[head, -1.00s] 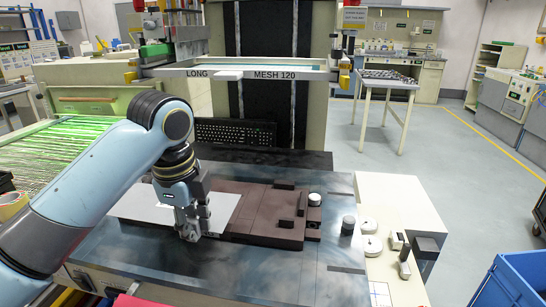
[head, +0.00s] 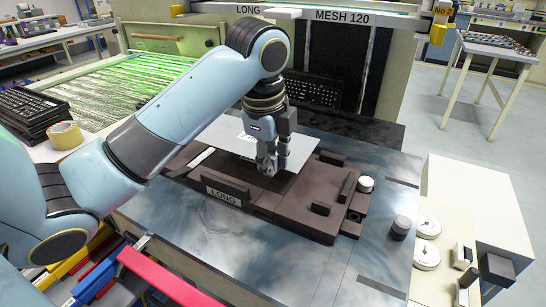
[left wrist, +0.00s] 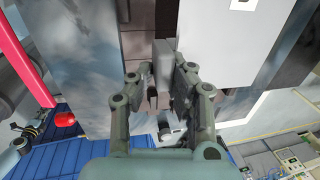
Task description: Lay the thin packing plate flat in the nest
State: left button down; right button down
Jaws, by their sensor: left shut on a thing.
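The thin packing plate (head: 224,134) is a pale grey sheet with a small white label, above the rear left part of the dark brown nest (head: 271,203). My left gripper (head: 270,170) is shut at the plate's front edge, pointing down. In the left wrist view the plate (left wrist: 225,45) extends to the right of the fingers (left wrist: 165,100). The fingertips hide the grip itself. I cannot tell whether the plate touches the nest floor. My right gripper is not in view.
The nest has a LONG label (head: 223,197) and raised blocks (head: 320,208). A white knob (head: 366,184) and a dark knob (head: 400,227) stand at its right. The metal table (head: 215,240) is clear in front.

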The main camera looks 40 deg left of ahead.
aim_at(273, 194)
pick_arm(q)
notch_tip(273, 194, down, 3)
jog(key=shift+s+r+b, duration=0.1)
jog(key=shift+r+b, duration=0.1)
jog(key=shift+b, duration=1)
jog(key=shift+f, duration=1.6)
jog(key=c, duration=1.2)
grip_release()
jog(key=shift+r, duration=0.1)
notch_tip(273, 194, up, 7)
jog(key=p, duration=0.9)
